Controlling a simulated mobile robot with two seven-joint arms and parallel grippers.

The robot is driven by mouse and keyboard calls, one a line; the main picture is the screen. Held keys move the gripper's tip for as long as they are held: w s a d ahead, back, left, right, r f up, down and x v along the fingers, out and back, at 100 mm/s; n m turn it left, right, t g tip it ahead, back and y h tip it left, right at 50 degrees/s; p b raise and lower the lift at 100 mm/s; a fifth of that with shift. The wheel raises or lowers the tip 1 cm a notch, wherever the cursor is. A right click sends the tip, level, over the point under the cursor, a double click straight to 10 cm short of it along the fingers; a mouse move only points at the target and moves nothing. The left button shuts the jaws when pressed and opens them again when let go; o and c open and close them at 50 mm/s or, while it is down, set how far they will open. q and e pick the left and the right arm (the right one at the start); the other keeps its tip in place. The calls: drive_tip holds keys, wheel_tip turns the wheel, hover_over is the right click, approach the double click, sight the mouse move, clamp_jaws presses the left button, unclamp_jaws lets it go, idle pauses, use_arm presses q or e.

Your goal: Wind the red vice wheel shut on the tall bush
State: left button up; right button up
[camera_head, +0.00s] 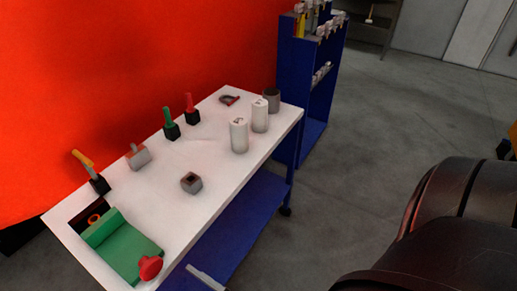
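The red vice wheel (151,268) sits at the near front corner of a white-topped table. It is at the near end of a green vice (130,254). A raised green jaw (101,227) stands at the vice's far end. Beside that jaw is a dark recess with a small orange ring-shaped part (94,218) in it. I cannot tell whether this is the tall bush or whether the jaws touch it. Neither of my grippers is in view.
The white table (222,170) also bears a grey square block (191,183), two white cylinders (239,136) (260,115), a dark grey cup (271,100), and green-, red- and yellow-handled tools in black holders. A blue shelf unit (312,85) stands behind. Bare floor (350,180) lies right.

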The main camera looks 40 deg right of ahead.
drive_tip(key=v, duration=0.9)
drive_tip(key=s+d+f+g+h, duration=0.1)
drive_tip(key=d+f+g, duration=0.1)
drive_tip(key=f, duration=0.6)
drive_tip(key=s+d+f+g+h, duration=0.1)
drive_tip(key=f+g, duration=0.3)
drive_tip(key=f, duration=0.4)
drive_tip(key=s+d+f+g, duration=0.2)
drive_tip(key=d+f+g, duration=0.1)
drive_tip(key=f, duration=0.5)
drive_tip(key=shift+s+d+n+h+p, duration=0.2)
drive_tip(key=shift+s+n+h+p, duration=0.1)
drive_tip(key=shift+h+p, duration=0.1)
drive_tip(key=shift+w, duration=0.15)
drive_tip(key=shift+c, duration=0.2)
